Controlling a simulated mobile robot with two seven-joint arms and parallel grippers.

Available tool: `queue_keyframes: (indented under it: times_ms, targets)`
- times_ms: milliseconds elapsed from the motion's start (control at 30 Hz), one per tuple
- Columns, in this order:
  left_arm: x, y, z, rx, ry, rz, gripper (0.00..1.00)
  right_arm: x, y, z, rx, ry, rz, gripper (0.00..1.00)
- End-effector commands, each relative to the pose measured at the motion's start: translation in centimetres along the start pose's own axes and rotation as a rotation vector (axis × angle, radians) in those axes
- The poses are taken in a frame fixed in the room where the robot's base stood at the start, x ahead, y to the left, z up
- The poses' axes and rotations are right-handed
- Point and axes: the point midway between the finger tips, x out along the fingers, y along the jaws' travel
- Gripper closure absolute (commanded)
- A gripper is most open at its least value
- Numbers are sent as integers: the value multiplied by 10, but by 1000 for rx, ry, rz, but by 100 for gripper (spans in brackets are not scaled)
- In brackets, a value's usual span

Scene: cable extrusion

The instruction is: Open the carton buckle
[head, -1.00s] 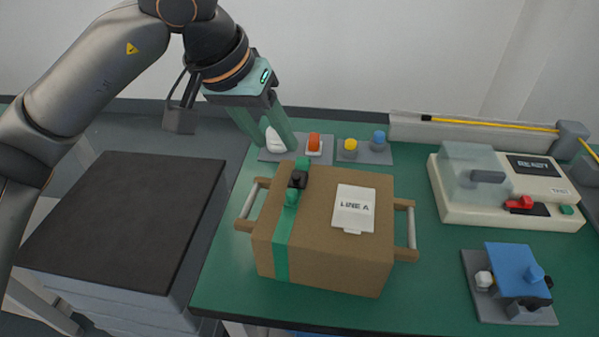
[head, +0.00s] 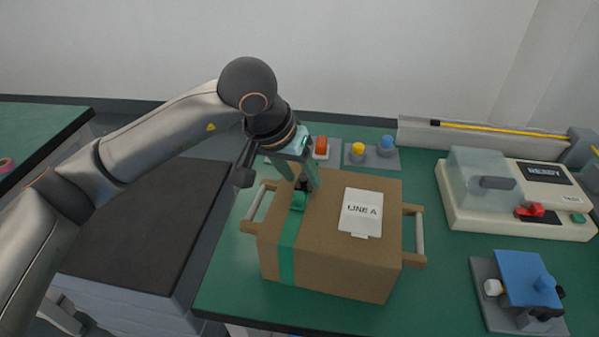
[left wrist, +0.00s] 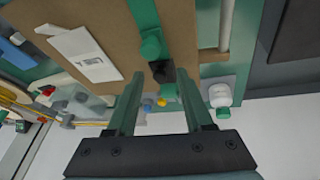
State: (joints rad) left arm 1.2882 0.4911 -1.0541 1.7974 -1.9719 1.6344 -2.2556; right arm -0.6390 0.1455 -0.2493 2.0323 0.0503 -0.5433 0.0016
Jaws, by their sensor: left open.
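The brown carton (head: 335,262) stands on the green table with a green strap (head: 287,245) running over its left part. The carton buckle, a black piece with green ends on the strap, is partly hidden by my left gripper in the head view; its near green end (head: 298,201) shows. In the left wrist view the black buckle (left wrist: 161,72) appears between the fingertips. My left gripper (head: 301,184) is open, pointing down, with its fingers on either side of the buckle; I cannot tell whether they touch it. It also shows in the left wrist view (left wrist: 160,76). My right gripper is out of view.
The carton has side handles (head: 420,235) and a white "LINE A" label (head: 360,212). Behind it are pads with a red-orange button (head: 321,146), a yellow knob (head: 358,148) and a blue knob (head: 386,143). A tester (head: 520,205) and a blue fixture (head: 525,280) stand right.

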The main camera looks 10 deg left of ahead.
Motion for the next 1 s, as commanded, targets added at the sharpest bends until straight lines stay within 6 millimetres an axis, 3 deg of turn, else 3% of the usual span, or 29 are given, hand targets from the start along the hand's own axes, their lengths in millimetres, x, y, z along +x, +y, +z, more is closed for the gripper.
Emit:
queue_keyframes:
  times_ms: [200,667,1000]
  targets:
    - [0,0,0,0,0,0,49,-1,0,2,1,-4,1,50]
    - [0,0,0,0,0,0,100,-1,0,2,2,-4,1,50]
    - [0,0,0,0,0,0,100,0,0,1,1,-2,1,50]
